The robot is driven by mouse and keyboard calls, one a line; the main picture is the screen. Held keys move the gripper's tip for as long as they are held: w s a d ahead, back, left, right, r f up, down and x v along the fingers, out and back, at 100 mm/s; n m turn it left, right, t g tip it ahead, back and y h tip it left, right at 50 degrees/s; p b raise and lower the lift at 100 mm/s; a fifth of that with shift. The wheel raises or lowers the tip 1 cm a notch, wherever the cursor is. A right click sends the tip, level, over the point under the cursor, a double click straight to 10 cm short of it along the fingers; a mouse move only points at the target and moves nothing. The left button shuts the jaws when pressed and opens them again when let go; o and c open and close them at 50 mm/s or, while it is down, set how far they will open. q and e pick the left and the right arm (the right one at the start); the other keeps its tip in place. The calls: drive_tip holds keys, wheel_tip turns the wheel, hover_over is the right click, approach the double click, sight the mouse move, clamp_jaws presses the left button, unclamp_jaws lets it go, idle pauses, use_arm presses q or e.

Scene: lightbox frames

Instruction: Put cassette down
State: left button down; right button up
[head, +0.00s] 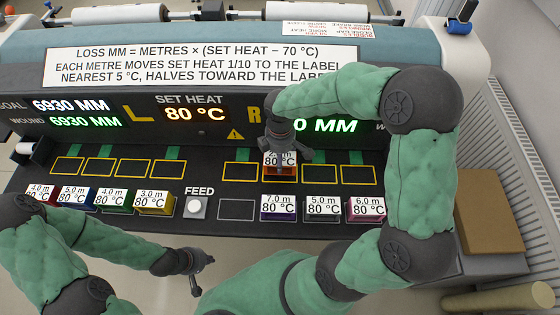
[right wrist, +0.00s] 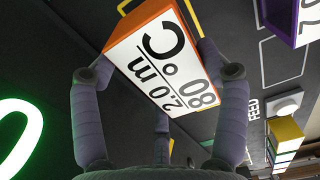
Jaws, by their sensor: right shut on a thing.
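An orange cassette labelled 2.0 m, 80 °C (head: 280,170) is held in my right gripper (head: 285,155), over the second outlined slot from the left in the right-hand row. Whether it touches the panel is unclear. In the right wrist view the cassette (right wrist: 155,60) sits tilted between the fingers of my right gripper (right wrist: 165,75), label facing the camera. The slot under it is hidden in the head view. My left gripper (head: 203,270) is empty below the front edge of the panel, its fingers apart.
Red (head: 39,194), blue (head: 75,196), green (head: 112,198) and yellow (head: 153,202) cassettes stand at the front left. Purple (head: 278,208), grey-green (head: 322,208) and pink (head: 365,208) ones stand at the front right. The FEED button (head: 195,208) lies between them. Outlined slots beside the held cassette are empty.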

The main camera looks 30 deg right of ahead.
drive_tip(key=shift+a+f, duration=0.1)
drive_tip(key=shift+f, duration=1.25)
drive_tip(key=shift+f+b, duration=0.1)
drive_tip(key=shift+b, duration=0.2)
drive_tip(key=o, duration=1.3)
drive_tip(key=shift+c, duration=0.2)
drive_tip(key=shift+s, duration=0.1)
wheel_tip(320, 180, up, 12)
drive_tip(key=p, duration=0.3)
